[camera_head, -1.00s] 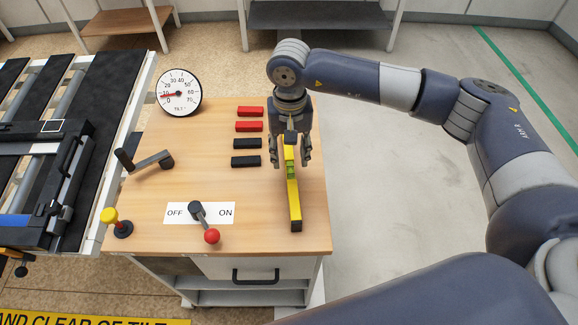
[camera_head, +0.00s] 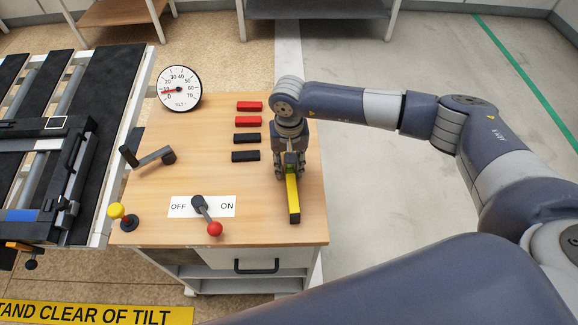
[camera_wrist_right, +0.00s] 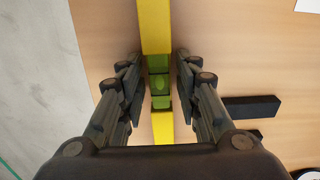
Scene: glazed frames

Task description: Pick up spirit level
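The spirit level (camera_head: 293,197) is a yellow bar with a green vial section, lying on the right part of the wooden bench top. In the right wrist view the level (camera_wrist_right: 155,25) runs top to bottom between the fingers. My right gripper (camera_head: 290,170) is lowered over the level's far half and hides that part in the head view. In the right wrist view the right gripper (camera_wrist_right: 160,75) is open, with a finger on each side of the green section and a narrow gap on each side. My left gripper is not in view.
Red blocks (camera_head: 249,106) and black blocks (camera_head: 246,156) lie left of the right gripper. The bench (camera_head: 160,200) also carries a dial gauge (camera_head: 179,89), a crank (camera_head: 150,158), an OFF/ON lever (camera_head: 206,213) and a yellow knob (camera_head: 117,211). A roller rig (camera_head: 60,150) stands left.

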